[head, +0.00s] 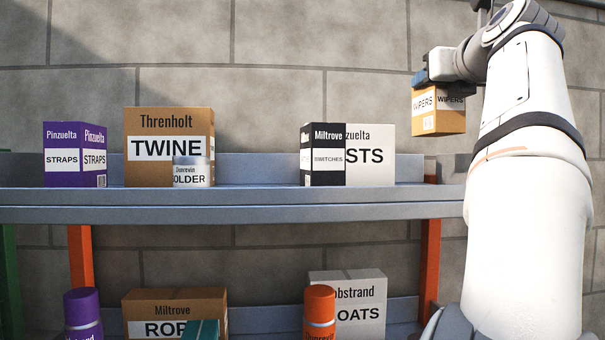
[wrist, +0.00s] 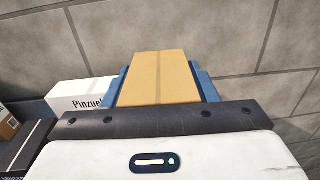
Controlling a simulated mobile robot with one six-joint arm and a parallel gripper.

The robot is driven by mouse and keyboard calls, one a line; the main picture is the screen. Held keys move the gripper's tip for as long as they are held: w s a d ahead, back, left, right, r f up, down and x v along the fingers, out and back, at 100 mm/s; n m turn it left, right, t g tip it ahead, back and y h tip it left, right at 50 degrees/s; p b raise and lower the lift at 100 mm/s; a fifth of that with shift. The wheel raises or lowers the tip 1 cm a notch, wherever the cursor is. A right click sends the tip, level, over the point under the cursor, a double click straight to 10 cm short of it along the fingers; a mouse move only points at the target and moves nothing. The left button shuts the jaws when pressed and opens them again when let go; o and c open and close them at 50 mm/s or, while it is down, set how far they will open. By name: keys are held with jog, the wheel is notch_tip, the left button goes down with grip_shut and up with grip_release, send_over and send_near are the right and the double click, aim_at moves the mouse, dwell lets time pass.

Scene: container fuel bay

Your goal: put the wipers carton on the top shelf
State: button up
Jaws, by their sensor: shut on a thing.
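The wipers carton (head: 438,112) is an orange-brown box with a white label band, held up at the upper right of the head view. My gripper (head: 420,78) is shut on it from above, with a blue finger at its left side. In the wrist view the carton's taped top (wrist: 158,78) sits between the two blue fingers of my gripper (wrist: 160,85). The carton is above the level of the grey top shelf (head: 250,207), near that shelf's right end, with the block wall behind it.
On the top shelf stand a purple straps carton (head: 74,155), a twine carton (head: 169,122), a small solder tin (head: 192,172), a black switches carton (head: 322,155) and a white carton (head: 372,150) behind it. The shelf is clear between tin and switches carton. Cartons and cans fill the lower shelf.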

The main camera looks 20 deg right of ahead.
aim_at(438, 135)
jog(key=shift+s+a+f, duration=0.1)
jog(key=shift+s+f, duration=0.15)
jog(key=shift+f, duration=0.15)
jog(key=shift+w+f, duration=0.15)
jog(key=shift+f, duration=4.4)
jog(key=shift+f, duration=0.15)
jog(key=o, duration=1.2)
